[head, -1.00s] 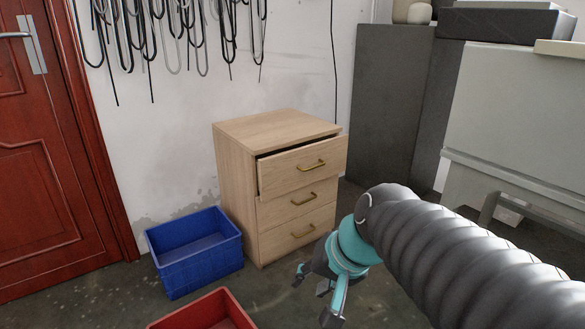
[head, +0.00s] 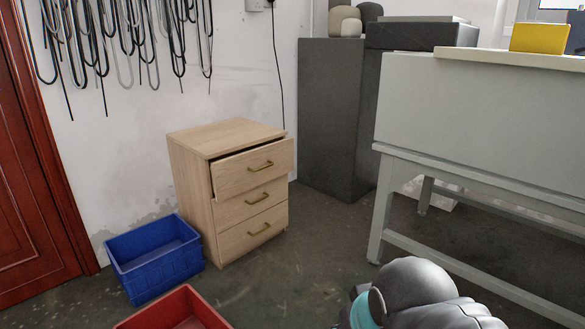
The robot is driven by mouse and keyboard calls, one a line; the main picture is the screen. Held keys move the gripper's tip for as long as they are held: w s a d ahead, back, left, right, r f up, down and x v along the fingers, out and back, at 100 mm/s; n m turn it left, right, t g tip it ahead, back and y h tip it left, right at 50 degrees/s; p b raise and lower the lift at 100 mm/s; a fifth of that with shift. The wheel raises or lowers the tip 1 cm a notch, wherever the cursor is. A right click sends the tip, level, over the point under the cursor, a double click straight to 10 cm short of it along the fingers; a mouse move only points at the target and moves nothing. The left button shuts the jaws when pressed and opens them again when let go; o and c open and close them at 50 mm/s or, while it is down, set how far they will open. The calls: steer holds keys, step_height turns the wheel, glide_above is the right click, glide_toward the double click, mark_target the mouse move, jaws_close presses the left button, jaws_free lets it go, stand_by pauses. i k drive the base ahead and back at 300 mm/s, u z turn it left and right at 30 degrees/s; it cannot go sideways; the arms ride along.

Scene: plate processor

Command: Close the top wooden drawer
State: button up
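A light wooden cabinet (head: 190,190) stands against the wall with three stacked drawers. Its top wooden drawer (head: 253,167) is pulled part way out, with a dark gap above its front and a brass handle (head: 261,166) on it. The middle drawer (head: 251,201) and bottom drawer (head: 253,231) look shut. My arm shows at the bottom edge, right of and nearer than the cabinet. My gripper is out of the picture below, so its fingers are hidden.
A blue crate (head: 155,272) stands on the floor left of the cabinet. A red crate (head: 145,319) lies in front. A grey table (head: 470,115) is at right, and a dark grey block (head: 330,120) is behind. Floor right of the cabinet is clear.

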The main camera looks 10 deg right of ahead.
mark_target(233, 174)
steer(key=z, duration=1.4)
steer(key=i, duration=1.1)
steer(key=u, duration=2)
